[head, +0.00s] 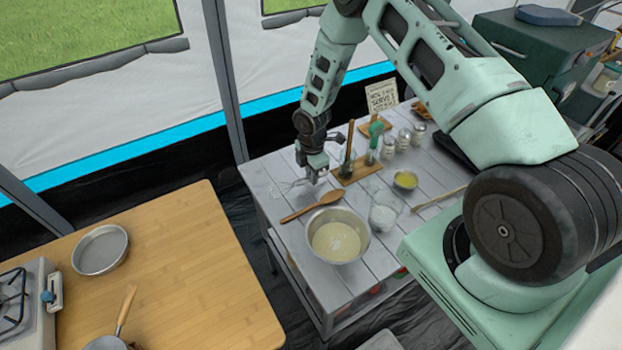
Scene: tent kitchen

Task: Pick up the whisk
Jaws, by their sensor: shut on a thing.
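My gripper (314,174) is low over the far left part of the grey plank table (262,170). It is shut on the whisk (295,184), a thin pale wire shape that points to the left from the jaws. The whisk is small and faint here, and its handle is mostly hidden by the gripper. I cannot tell whether the whisk still touches the tabletop.
Near the gripper are a wooden spoon (312,208), a metal bowl of batter (337,240), a glass bowl (382,217), a small yellow-filled bowl (405,180) and a wooden board (357,172) with bottles. A bamboo-topped table (190,270) with a pan (100,249) stands at left.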

